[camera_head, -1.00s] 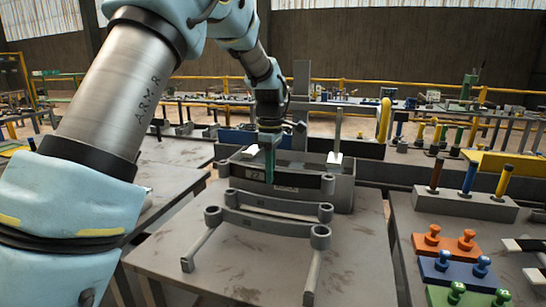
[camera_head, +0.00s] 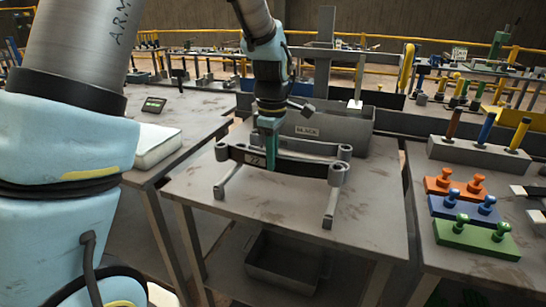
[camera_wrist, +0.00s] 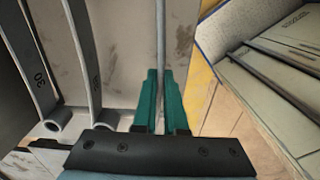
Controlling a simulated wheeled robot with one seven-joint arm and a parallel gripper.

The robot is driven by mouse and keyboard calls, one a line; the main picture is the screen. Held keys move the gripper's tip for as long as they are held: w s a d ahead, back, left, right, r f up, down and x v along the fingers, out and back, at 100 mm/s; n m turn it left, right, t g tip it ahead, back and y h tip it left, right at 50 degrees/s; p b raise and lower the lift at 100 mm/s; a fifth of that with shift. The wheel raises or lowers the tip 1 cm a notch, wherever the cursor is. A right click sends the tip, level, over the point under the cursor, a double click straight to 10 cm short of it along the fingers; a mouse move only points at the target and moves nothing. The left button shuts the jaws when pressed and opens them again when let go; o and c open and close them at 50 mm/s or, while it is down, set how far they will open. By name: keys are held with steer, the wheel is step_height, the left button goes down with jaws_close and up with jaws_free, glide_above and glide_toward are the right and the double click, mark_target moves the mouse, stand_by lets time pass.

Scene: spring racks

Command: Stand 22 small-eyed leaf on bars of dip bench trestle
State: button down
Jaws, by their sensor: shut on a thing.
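The dark curved leaf marked 22 (camera_head: 255,160) is held crosswise in the head view. My gripper (camera_head: 269,150) is shut on it with teal fingers, which also show in the wrist view (camera_wrist: 162,85), around the thin grey leaf edge (camera_wrist: 161,35). The dip bench trestle stands on the table, with a left bar (camera_head: 227,182) and a right bar (camera_head: 331,206) extending toward the front. Round eyes (camera_head: 335,173) show near the held leaf's ends. I cannot tell whether the held leaf touches the bars.
Other curved leaves stand left of my fingers in the wrist view, one marked 30 (camera_wrist: 35,70). A grey bin labelled BLACK (camera_head: 345,130) stands behind. Coloured knob blocks (camera_head: 478,232) are on the right table. The table front (camera_head: 270,215) is clear.

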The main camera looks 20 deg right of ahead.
steer(key=shift+r, duration=0.15)
steer(key=shift+w+f+b, duration=0.1)
steer(key=shift+f+b, duration=1.1)
steer(key=shift+f, duration=1.4)
steer(key=shift+f, duration=0.45)
steer(key=shift+c, duration=2.1)
jaws_free()
steer(key=shift+f, duration=0.1)
steer(key=shift+r+p, duration=2.9)
steer(key=shift+r, duration=0.7)
